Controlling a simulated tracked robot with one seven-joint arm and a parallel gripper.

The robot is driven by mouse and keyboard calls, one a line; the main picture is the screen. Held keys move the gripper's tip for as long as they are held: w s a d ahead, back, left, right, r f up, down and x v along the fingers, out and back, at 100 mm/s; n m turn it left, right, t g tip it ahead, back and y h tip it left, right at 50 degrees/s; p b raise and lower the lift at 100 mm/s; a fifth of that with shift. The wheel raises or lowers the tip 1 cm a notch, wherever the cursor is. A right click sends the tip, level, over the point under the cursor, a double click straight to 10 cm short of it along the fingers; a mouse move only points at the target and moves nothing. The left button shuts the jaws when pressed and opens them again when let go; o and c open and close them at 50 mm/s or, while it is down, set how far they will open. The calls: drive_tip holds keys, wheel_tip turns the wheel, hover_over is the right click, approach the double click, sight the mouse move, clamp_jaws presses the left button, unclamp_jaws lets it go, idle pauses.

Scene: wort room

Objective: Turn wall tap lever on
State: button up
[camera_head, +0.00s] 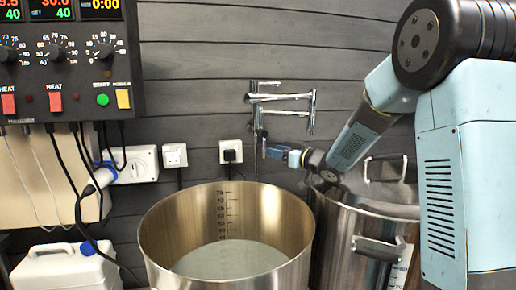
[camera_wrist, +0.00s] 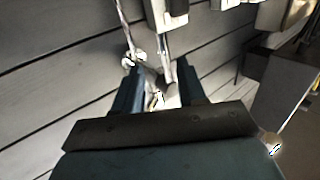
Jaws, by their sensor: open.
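The chrome wall tap (camera_head: 284,97) is fixed to the grey plank wall, with its folding spout above the gap between two steel vessels. My gripper (camera_head: 267,151) is just below the left part of the tap, near the wall. In the wrist view my gripper (camera_wrist: 158,68) is open, its two dark blue fingers apart on either side of a small bright metal part (camera_wrist: 156,98) of the tap. I cannot tell whether this part is the lever, or whether a finger touches it. The lever's position is not clear in either view.
An open steel pot (camera_head: 160,225) with a level scale stands below the tap. A second steel vessel (camera_head: 345,225) with handles stands at right under my arm. A control panel (camera_head: 70,60), sockets (camera_head: 174,156) and a white canister (camera_head: 65,268) are at left.

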sight(263, 144)
drive_tip(key=x, duration=0.7)
drive_tip(key=shift+a, duration=0.45)
drive_tip(key=shift+c, duration=0.2)
clamp_jaws()
